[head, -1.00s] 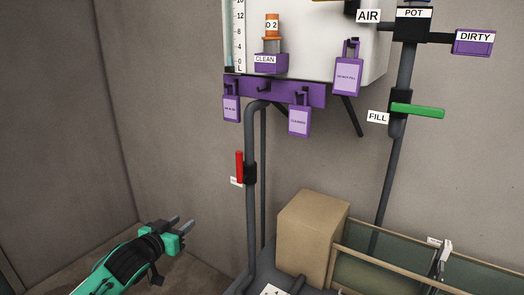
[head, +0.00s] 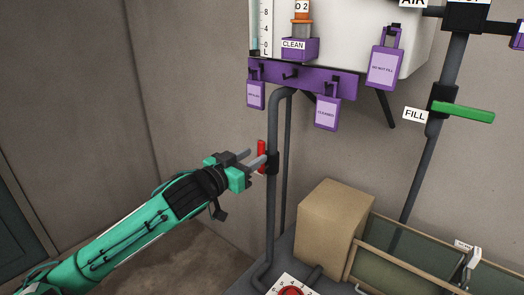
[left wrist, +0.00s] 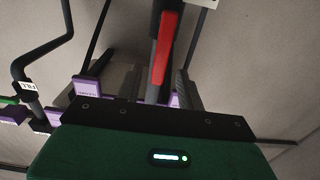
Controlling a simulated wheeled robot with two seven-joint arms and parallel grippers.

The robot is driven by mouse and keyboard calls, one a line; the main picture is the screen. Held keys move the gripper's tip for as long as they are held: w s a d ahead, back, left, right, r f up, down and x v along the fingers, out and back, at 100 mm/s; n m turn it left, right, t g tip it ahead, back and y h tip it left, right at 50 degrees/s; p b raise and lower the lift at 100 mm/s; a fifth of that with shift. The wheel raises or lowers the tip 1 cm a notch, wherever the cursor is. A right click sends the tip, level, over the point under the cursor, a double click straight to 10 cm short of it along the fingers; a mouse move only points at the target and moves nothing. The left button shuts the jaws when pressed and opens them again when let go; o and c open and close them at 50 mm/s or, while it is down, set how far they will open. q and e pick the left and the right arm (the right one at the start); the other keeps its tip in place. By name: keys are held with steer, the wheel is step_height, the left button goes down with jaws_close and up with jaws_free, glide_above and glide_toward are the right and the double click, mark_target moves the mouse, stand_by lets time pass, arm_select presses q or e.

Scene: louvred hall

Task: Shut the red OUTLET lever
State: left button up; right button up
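The red lever (head: 261,150) stands upright alongside a vertical grey pipe (head: 271,205), on a dark valve body. In the left wrist view the red lever (left wrist: 165,48) lies ahead of the fingers, within the gap between them as seen from there. My left gripper (head: 254,158) is open and empty, with its fingertips at the lever's lower part. I cannot tell whether a finger touches it. The small label beside the lever is hidden in the head view. My right gripper is not in view.
A purple rail (head: 340,85) with hanging tags, such as this one (head: 326,113), is above the lever. A green FILL lever (head: 463,112) sits on another pipe at the right. A cardboard box (head: 322,225) and a green trough (head: 425,265) stand below right.

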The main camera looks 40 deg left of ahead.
mark_target(260, 152)
arm_select(q)
steer(key=shift+w+d+r, duration=0.1)
steer(key=shift+w, duration=1.15)
steer(key=shift+s, duration=0.1)
steer(key=shift+w+p, duration=0.4)
steer(key=shift+w+d, duration=0.1)
steer(key=shift+w, duration=0.45)
steer(key=shift+s, duration=0.1)
jaws_close()
